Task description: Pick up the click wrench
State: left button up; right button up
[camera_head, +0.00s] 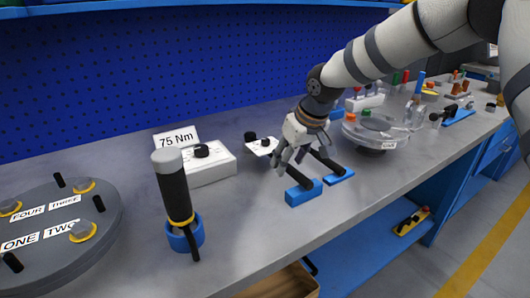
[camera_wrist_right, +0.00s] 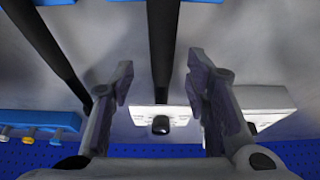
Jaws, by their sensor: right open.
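Two black bar-shaped tools lie side by side on blue rests; I cannot tell for sure which one is the click wrench. The nearer black bar (camera_head: 299,178) ends at a blue block (camera_head: 304,193); the farther black bar (camera_head: 326,162) ends at another blue rest (camera_head: 339,175). My right gripper (camera_head: 289,162) is open above them, pointing down. In the right wrist view one black bar (camera_wrist_right: 163,48) runs between the open fingers, and the other bar (camera_wrist_right: 47,52) lies left of them. Contact is not visible. My left gripper is out of view.
A white plate with a black knob (camera_head: 262,146) and a white box (camera_head: 208,165) by a "75 Nm" sign (camera_head: 176,137) stand left. A black tool in a blue cup (camera_head: 184,232) stands nearer. A grey flanged disc (camera_head: 80,260) is front left, a clear-covered round part (camera_head: 376,133) right.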

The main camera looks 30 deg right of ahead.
jog(key=x, duration=0.3)
jog(key=shift+s+a+f, duration=0.15)
jog(key=shift+f, duration=0.05)
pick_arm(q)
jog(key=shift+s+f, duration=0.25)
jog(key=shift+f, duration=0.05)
pick_arm(e)
jog(key=shift+r, duration=0.15)
grip_shut()
jog(key=shift+r, duration=0.1)
jog(key=shift+r, duration=0.1)
